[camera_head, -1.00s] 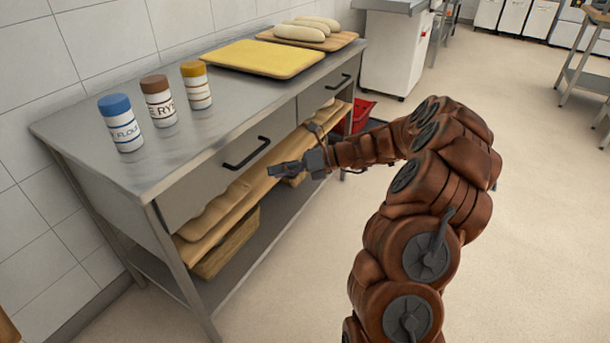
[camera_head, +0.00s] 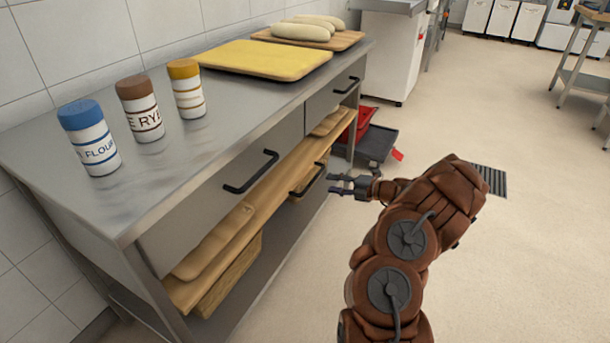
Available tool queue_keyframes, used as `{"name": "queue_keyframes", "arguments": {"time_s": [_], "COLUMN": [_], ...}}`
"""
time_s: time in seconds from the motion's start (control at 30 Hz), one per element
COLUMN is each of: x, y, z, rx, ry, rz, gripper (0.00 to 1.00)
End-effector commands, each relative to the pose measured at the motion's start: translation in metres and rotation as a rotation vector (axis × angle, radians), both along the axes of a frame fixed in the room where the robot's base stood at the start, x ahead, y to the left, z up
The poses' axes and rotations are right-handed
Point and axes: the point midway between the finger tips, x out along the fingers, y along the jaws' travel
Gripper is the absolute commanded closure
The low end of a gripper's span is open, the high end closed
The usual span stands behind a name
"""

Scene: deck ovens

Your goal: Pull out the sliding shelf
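The sliding shelf (camera_head: 252,213) is a long light-wood board beneath the drawers of the steel bench, with pale wooden pieces on it. A dark bar handle (camera_head: 309,181) shows at its front edge, near the middle. My gripper (camera_head: 333,183) is just right of this handle, with its two fingers apart and pointing left toward it. The fingers look empty, with a small gap between them and the handle.
The steel bench (camera_head: 190,160) has two drawers with dark handles, the larger one (camera_head: 250,172) above the shelf. Flour (camera_head: 95,145) and rye jars (camera_head: 143,115) stand on top. A dark tray-like item (camera_head: 375,145) lies on the floor behind my gripper. Open floor lies to the right.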

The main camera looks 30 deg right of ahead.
Motion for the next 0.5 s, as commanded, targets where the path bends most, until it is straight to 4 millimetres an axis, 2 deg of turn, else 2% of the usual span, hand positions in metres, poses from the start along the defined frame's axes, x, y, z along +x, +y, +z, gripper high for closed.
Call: {"name": "queue_keyframes", "arguments": {"time_s": [0.5], "x": [0.054], "y": [0.036], "z": [-0.015], "rx": [0.000], "ry": [0.001], "rz": [0.009], "gripper": [0.61]}}
